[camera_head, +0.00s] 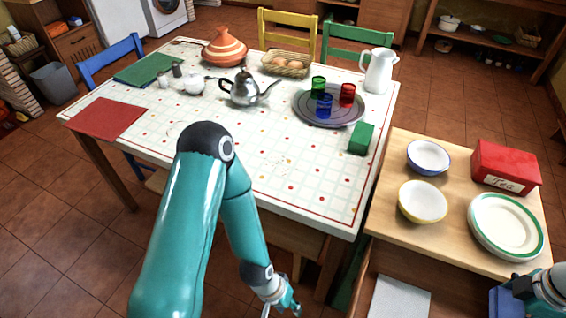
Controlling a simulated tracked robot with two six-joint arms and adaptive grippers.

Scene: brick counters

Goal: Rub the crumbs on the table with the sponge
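A green block that looks like the sponge (361,138) rests on the right part of the white patterned table (235,150), near its right edge. Small tan crumbs (279,162) are scattered on the tabletop, left of and a little nearer than the sponge. My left gripper (281,307) hangs low at the bottom edge of the view, below the table's front edge and away from the sponge. Its fingers look spread apart with nothing between them, though it is partly cut off. Only a piece of my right arm shows at the bottom right corner; its gripper is not seen.
A purple tray (302,112) with three coloured glasses and a white pitcher (379,71) stand behind the sponge. A metal teapot (246,90) is farther left. A side counter (393,175) at right holds bowls, plates and a red tea tin (504,166).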

